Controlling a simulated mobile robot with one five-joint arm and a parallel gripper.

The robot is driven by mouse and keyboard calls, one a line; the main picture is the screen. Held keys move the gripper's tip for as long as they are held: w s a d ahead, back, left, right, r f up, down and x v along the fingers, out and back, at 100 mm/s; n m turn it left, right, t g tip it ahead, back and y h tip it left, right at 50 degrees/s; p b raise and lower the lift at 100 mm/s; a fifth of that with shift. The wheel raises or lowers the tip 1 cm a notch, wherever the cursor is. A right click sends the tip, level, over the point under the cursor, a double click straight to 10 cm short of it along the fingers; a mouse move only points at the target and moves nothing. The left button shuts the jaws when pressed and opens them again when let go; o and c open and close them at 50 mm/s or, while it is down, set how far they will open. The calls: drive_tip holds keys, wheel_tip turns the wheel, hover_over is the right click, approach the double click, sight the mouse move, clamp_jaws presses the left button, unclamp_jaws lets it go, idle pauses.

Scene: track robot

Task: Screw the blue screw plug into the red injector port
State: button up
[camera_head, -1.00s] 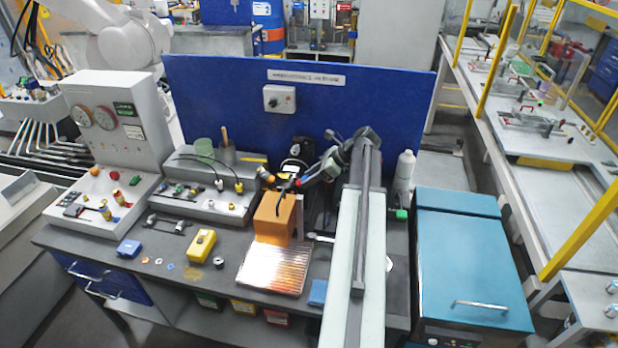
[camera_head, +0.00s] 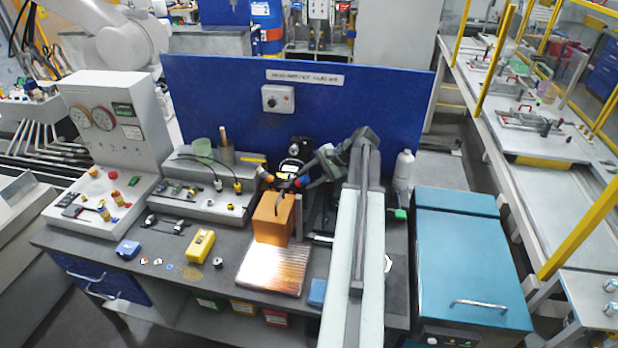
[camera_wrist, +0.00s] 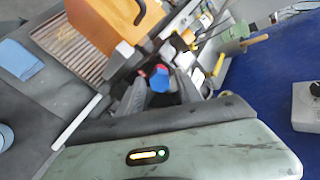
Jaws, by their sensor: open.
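In the wrist view, the blue screw plug (camera_wrist: 159,80) shows as a blue rounded shape between the dark fingers of my gripper (camera_wrist: 162,85). A red part, perhaps the red injector port (camera_wrist: 161,68), shows right at its far edge. I cannot tell whether the plug sits in the port or only lines up with it. My gripper is open, with a finger to each side of the blue shape; contact is not clear. In the head view, my gripper (camera_head: 290,183) is small, just above and behind the orange block, and a blue spot (camera_head: 298,182) shows there.
The orange block (camera_head: 273,217) with a dark curved hook stands close in front of my gripper, behind a ribbed metal plate (camera_head: 272,268). A blue panel (camera_head: 215,105) rises behind. A yellow box (camera_head: 200,246) and small parts lie to the left.

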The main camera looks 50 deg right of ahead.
drive_tip(key=n, duration=1.2)
drive_tip(key=shift+n, duration=0.7)
drive_tip(key=n, duration=1)
drive_tip(key=shift+n, duration=0.3)
